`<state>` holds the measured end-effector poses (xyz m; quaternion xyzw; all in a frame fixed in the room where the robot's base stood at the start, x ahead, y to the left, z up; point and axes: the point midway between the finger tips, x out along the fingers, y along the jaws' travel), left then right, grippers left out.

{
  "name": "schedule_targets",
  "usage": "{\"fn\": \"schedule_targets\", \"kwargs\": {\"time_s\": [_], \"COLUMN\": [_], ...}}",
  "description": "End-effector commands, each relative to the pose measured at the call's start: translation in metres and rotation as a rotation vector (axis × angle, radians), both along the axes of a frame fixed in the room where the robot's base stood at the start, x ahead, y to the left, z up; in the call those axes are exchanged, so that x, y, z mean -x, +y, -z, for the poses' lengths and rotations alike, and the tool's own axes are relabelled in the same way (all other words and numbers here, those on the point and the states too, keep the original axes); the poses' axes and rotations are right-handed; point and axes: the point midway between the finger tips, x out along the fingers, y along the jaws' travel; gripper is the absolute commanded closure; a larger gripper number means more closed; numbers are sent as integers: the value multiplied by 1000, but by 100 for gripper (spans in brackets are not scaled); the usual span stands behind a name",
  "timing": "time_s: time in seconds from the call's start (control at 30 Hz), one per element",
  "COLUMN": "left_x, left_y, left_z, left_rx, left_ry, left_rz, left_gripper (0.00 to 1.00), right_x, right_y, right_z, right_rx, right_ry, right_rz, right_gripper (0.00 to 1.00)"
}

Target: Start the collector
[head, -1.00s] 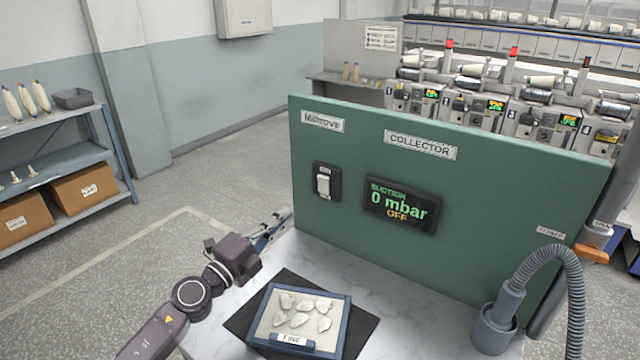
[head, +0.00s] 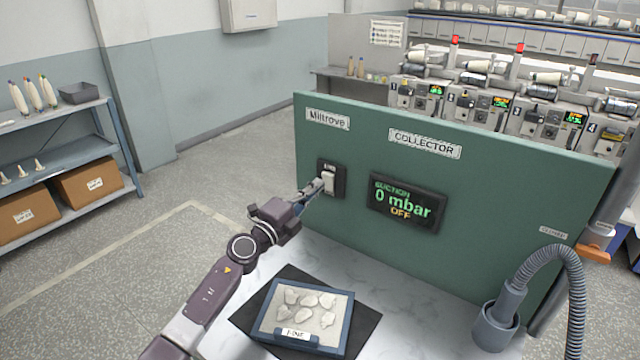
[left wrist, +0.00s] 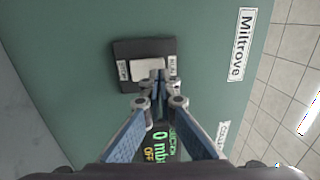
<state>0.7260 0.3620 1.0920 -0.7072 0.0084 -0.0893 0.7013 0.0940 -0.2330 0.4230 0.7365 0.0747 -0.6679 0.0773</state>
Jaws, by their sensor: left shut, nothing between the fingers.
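The collector panel (head: 480,205) is a green board standing at the back of the table. A white rocker switch (head: 329,181) on a dark plate sits on its left part. It also shows in the left wrist view (left wrist: 147,73). The display (head: 407,203) reads suction 0 mbar, OFF. My left gripper (head: 322,185) is shut and empty, its fingertips at the switch. In the left wrist view the fingertips (left wrist: 158,80) overlap the switch's lower edge. I cannot tell whether they touch it. My right gripper is out of view.
A blue-framed tray (head: 347,325) with several pale pieces lies on a black mat (head: 372,325) on the table. A grey hose (head: 575,290) rises from a socket at the right. A shelf (head: 118,140) stands at the left. Floor between shelf and table is clear.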

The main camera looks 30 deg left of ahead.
Motion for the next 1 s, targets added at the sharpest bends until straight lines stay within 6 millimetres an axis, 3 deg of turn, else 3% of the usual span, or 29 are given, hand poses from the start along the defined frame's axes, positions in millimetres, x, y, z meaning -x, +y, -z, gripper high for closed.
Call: {"fn": "schedule_targets", "kwargs": {"time_s": [0.23, 1.0], "left_x": [-20, -28], "left_y": [-3, -3], "left_z": [-2, -6], "left_rx": [0, 0], "left_ry": [1, 0], "left_rz": [1, 1], "left_gripper": [100, 100], "right_x": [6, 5], "right_y": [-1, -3], "right_z": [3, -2], "right_rx": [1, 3], "right_ry": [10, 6], "right_rz": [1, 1], "right_gripper": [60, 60]}}
